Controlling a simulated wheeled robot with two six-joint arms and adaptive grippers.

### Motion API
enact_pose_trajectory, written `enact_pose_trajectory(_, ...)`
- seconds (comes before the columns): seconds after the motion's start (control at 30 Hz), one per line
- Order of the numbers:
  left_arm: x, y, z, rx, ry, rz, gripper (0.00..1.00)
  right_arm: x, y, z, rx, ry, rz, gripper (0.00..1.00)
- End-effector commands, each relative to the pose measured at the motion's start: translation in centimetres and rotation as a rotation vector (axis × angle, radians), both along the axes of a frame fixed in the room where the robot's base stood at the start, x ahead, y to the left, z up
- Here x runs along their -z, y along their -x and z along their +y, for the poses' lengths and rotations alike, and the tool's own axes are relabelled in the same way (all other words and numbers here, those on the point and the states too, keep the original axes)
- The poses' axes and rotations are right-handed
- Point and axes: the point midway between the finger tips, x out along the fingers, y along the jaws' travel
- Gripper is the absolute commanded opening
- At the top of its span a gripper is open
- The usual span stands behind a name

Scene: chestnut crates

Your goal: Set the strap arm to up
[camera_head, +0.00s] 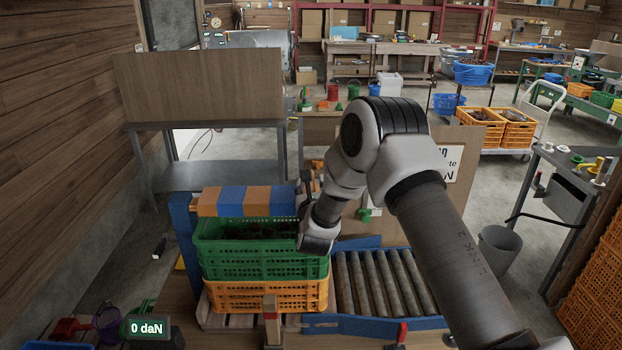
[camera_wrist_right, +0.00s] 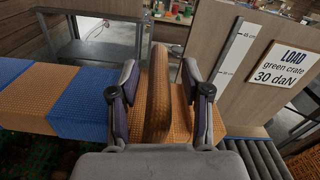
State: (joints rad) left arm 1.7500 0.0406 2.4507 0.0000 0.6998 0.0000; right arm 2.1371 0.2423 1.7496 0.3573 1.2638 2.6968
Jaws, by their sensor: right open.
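The strap arm (camera_head: 231,204), a bar striped blue and orange, lies level across the top of the green crate (camera_head: 250,262). Its right end is hidden behind my right arm in the head view. In the right wrist view the striped arm (camera_wrist_right: 85,102) runs in from the left, and a brown upright grip (camera_wrist_right: 158,95) stands between the fingers of my right gripper (camera_wrist_right: 160,72). The gripper is open around the grip, with a gap on each side. My left gripper is not in view.
An orange crate (camera_head: 262,297) sits under the green crate. A roller conveyor (camera_head: 372,285) lies to the right. A panel bears a sign (camera_wrist_right: 282,62) reading "LOAD green crate 30 daN". A display (camera_head: 147,328) reads 0 daN. A grey table (camera_head: 220,175) stands behind.

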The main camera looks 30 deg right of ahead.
Motion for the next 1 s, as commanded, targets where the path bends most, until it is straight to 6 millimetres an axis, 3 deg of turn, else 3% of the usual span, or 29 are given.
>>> enact_pose_trajectory(0.23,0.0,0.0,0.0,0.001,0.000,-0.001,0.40,0.2,-0.2,-0.1,-0.001,0.000,0.002,0.47)
enact_pose_trajectory(0.37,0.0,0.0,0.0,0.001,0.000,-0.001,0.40,0.2,-0.2,-0.1,-0.001,0.000,0.002,0.01)
enact_pose_trajectory(0.77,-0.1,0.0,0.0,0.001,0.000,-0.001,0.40,-0.6,-0.3,0.0,-0.001,0.015,0.010,0.00)
enact_pose_trajectory(1.0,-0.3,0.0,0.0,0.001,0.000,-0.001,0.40,-4.2,-0.7,0.7,-0.001,0.095,0.051,0.00)
